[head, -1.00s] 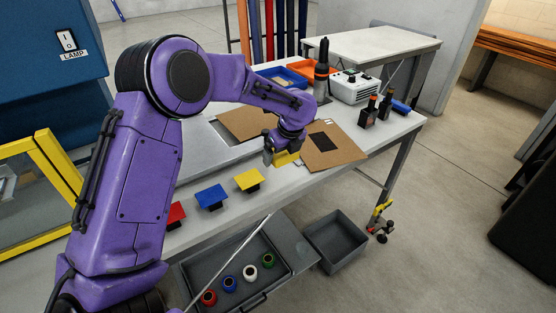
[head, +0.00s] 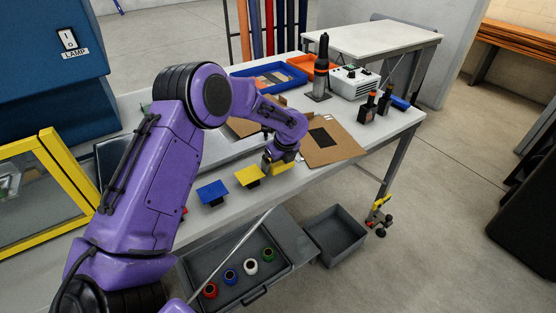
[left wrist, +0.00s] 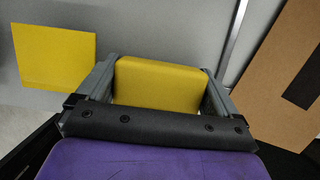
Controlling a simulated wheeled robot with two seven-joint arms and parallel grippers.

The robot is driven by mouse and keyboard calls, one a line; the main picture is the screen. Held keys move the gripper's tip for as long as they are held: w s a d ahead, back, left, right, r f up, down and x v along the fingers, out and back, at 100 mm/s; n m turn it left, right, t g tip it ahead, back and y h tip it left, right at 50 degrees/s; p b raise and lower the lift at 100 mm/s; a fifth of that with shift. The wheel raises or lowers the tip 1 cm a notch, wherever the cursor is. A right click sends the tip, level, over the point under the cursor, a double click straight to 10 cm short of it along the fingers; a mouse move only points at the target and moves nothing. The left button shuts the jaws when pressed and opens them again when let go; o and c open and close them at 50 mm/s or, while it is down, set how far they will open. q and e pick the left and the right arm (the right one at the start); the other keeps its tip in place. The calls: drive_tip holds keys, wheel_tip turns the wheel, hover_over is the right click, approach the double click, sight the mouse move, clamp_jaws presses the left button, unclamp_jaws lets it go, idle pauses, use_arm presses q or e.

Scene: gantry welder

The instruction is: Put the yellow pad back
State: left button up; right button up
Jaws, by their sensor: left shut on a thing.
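My left gripper (head: 279,161) is shut on the yellow pad (head: 280,169), above the front part of the workbench. In the left wrist view the pad (left wrist: 160,84) sits between the two grey fingers. A yellow square plate (head: 249,176) on a dark foot stands on the bench just left of the held pad. It also shows in the left wrist view (left wrist: 55,57), apart from the pad. A blue square plate (head: 212,193) stands further left. My arm mostly hides the red one. My right gripper is not in view.
A cardboard sheet (head: 345,150) with a dark patch lies right of the gripper. An open drawer (head: 292,270) with several coloured rings and a grey bin (head: 335,236) are below the bench front. A blue tray (head: 243,73) and grey-white box (head: 356,84) stand behind.

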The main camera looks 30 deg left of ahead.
use_arm(q)
drive_tip(key=shift+f, duration=0.15)
drive_tip(key=o, duration=1)
drive_tip(key=shift+o, duration=0.2)
drive_tip(key=b+v, duration=0.2)
drive_tip(key=v, duration=1.1)
drive_tip(key=shift+a, duration=0.2)
drive_tip(key=shift+w, duration=0.1)
